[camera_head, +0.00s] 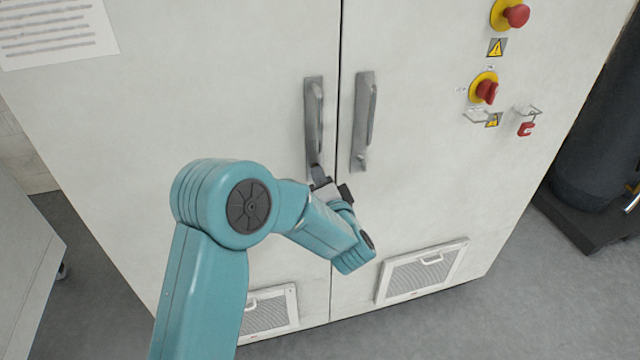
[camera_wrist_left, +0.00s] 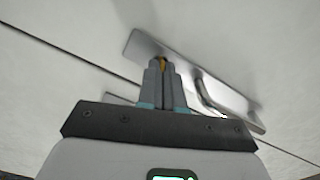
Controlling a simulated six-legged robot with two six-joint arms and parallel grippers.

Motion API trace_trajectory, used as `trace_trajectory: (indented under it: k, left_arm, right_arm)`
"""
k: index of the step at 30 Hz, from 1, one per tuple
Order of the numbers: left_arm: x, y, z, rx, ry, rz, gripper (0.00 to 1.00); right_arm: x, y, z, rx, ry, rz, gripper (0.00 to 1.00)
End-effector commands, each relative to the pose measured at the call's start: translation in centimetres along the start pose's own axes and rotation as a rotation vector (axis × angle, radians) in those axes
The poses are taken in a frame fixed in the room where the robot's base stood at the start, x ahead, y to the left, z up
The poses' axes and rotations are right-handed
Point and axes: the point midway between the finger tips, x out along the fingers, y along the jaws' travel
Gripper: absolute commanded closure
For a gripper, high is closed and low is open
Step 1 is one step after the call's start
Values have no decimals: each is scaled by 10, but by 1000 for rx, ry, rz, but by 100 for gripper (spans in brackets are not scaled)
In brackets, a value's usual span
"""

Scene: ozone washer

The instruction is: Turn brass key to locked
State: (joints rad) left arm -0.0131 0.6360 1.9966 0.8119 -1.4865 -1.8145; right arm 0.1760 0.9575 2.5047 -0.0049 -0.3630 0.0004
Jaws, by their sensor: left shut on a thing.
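A grey metal handle plate (camera_head: 308,125) is on the left door of the white cabinet, beside the seam between the doors. My left gripper (camera_head: 318,173) is at the lower end of this plate. In the left wrist view a handle plate (camera_wrist_left: 235,103) lies tilted behind the fingers. There my left gripper (camera_wrist_left: 160,66) is shut on a small brass key (camera_wrist_left: 160,62), whose brass edge shows between the fingertips. Most of the key is hidden by the fingers, so its angle cannot be told. In the head view the key is hidden. My right gripper is not in view.
A second handle (camera_head: 363,120) is on the right door. Red-and-yellow switches (camera_head: 486,90) and a red padlock (camera_head: 526,129) are at the right. Vent grilles (camera_head: 422,272) are low on the doors. A dark cylinder (camera_head: 602,130) stands at the far right.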

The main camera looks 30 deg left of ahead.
Motion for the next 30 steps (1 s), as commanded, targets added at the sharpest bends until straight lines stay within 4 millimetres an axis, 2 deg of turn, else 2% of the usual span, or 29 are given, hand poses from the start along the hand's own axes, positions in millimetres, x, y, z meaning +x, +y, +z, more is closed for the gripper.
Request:
trace_trajectory:
  k: [1, 30]
  left_arm:
    - [0, 4, 1, -46, 1, -2, 100]
    - [0, 3, 1, -949, 1, -1, 100]
  right_arm:
    - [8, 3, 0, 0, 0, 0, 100]
    - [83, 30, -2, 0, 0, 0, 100]
